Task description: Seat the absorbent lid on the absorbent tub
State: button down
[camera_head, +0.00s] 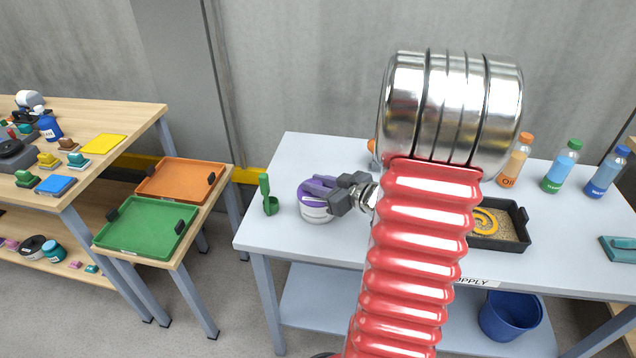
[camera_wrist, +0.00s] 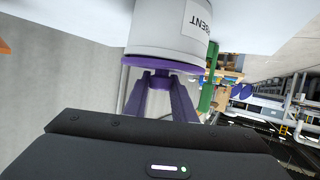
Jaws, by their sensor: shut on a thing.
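The absorbent tub (camera_head: 317,214) is a white round tub standing upright near the left end of the grey-blue table. It fills the top of the wrist view (camera_wrist: 165,30), upside down there, with part of its label showing. The purple absorbent lid (camera_head: 306,194) is over the tub's mouth. In the wrist view the lid's rim (camera_wrist: 135,63) lies level against the tub with no clear gap; whether it is fully down I cannot tell. My gripper (camera_head: 327,186) has purple fingers and comes from the right. It is shut on the lid's knob (camera_wrist: 161,75), which it partly hides.
A green scoop (camera_head: 269,198) stands close left of the tub. A black tray (camera_head: 524,222) with sand and a yellow coil is to the right, partly behind my arm. Bottles (camera_head: 515,160) line the back right. The table's front left is clear.

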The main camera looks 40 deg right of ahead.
jog(key=c, duration=1.4)
grip_release()
jog(key=v, duration=1.3)
jog(key=shift+s, duration=0.35)
jog(key=shift+r, duration=0.1)
